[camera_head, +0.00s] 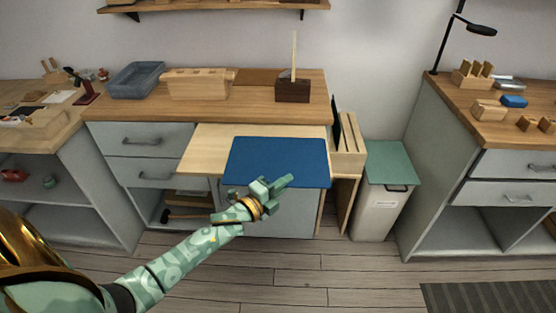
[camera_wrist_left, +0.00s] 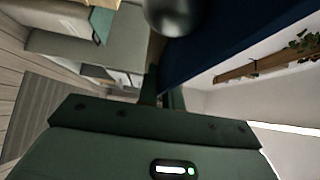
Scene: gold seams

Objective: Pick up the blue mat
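The blue mat (camera_head: 278,158) lies flat on the right part of a pale pull-out board (camera_head: 205,150), its front edge reaching past the board's front edge. My left gripper (camera_head: 284,182) is at the mat's front edge, near its middle. In the left wrist view the mat (camera_wrist_left: 225,40) runs down between the two close-set fingers (camera_wrist_left: 163,92), which look shut on its edge. The fingertips are partly hidden by the mat. My right gripper is out of view.
A wooden slotted holder (camera_head: 348,150) and a green-lidded bin (camera_head: 391,165) stand to the right. Floor in front is clear.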

